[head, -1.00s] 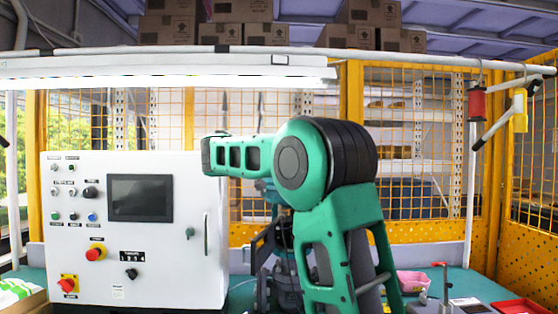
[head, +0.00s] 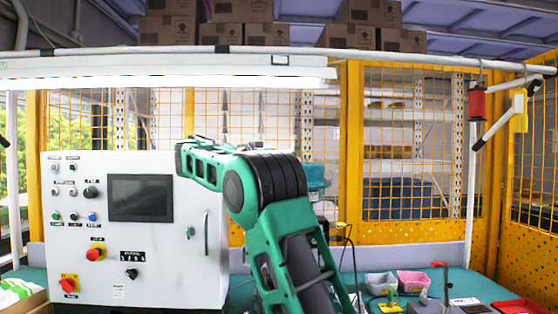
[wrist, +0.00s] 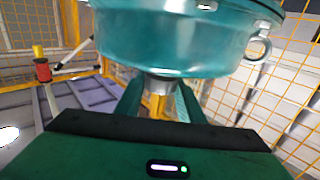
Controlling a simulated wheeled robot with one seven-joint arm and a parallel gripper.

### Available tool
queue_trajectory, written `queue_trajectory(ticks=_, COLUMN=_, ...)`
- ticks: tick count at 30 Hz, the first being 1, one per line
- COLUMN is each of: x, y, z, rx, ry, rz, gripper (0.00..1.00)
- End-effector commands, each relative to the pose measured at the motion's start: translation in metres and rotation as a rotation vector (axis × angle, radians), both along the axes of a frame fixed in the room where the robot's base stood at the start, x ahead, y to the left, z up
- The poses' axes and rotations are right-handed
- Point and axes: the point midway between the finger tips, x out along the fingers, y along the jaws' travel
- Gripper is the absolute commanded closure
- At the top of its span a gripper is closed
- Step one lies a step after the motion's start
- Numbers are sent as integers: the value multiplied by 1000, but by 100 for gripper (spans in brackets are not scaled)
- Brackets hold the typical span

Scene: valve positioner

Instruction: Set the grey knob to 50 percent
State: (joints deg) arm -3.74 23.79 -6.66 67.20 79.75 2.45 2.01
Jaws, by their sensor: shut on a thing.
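The wrist view shows the underside of a round teal housing (wrist: 170,42) with a lug and ring at its right. A short grey knob (wrist: 160,76) sticks out below it. My gripper (wrist: 159,92) has its two green fingers on either side of the grey knob, shut on it. Part of the teal housing (head: 316,178) shows in the head view behind my arm. My gripper and the grey knob are hidden there. I see no scale or pointer, so I cannot tell the knob's setting.
A white control cabinet (head: 150,262) with a dark screen, buttons and knobs stands at the left of the teal bench. A white bin (head: 380,281) and a pink bin (head: 413,280) stand right of my arm. Yellow mesh fencing (head: 400,215) closes the back.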

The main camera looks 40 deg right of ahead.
Motion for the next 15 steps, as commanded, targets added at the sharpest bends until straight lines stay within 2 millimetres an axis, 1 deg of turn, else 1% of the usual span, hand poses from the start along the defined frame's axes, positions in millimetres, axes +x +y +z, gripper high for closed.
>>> queue_trajectory(ticks=5, x=2, y=0, z=1, rx=-3, ry=-1, rz=6, gripper=88)
queue_trajectory(ticks=6, x=2, y=0, z=1, rx=-3, ry=-1, rz=7, gripper=61)
queue_trajectory(ticks=8, x=2, y=0, z=1, rx=-3, ry=-1, rz=6, gripper=47)
queue_trajectory(ticks=15, x=1, y=0, z=1, rx=-2, ry=-1, rz=3, gripper=47)
